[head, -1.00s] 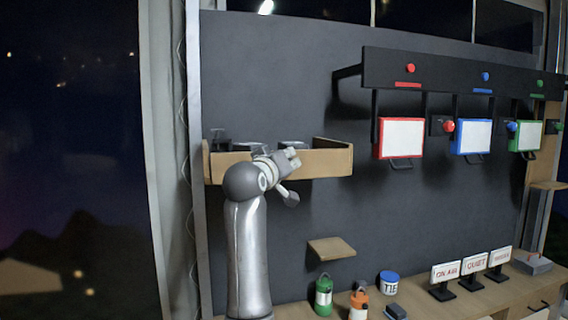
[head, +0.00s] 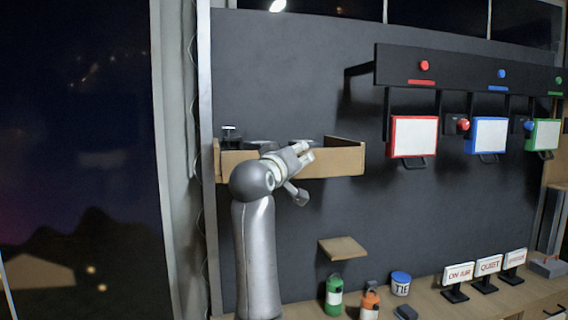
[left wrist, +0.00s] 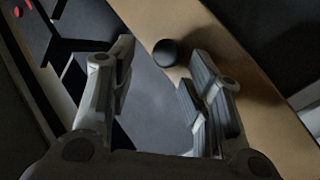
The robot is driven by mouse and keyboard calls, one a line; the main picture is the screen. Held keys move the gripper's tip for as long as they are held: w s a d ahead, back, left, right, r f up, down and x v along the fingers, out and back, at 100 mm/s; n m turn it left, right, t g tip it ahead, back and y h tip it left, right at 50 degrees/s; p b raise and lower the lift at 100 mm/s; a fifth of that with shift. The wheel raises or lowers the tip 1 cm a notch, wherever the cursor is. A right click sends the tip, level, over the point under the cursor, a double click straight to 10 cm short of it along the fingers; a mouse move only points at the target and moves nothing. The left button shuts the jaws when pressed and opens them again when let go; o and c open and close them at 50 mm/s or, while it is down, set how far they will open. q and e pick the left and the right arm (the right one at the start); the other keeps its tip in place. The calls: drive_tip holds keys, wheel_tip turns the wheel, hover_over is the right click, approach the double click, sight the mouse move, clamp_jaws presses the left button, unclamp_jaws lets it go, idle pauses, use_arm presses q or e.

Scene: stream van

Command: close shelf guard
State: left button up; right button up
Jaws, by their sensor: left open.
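The shelf with its wooden guard (head: 338,163) hangs on the dark wall at the left of the head view. The guard is a light brown board along the front, with a short side piece at its right end. My left gripper (head: 308,152) is in front of this board and covers part of it. In the left wrist view, my left gripper (left wrist: 158,80) is open and empty. A round black knob (left wrist: 165,53) on the wooden board (left wrist: 235,65) shows just beyond the gap between the fingers. I cannot tell whether a finger touches the board. My right gripper is not in view.
Several dark items stand on the shelf behind the board. A small wooden ledge (head: 342,248) is below it. A green bottle (head: 334,297), an orange bottle (head: 369,305) and small signs (head: 458,275) stand on the counter. Framed panels (head: 414,137) hang at the right.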

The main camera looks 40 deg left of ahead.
use_arm(q)
drive_tip(key=v, duration=1)
drive_tip(key=shift+s+d+r, duration=0.2)
drive_tip(key=shift+s, duration=0.1)
drive_tip(key=shift+w, duration=0.1)
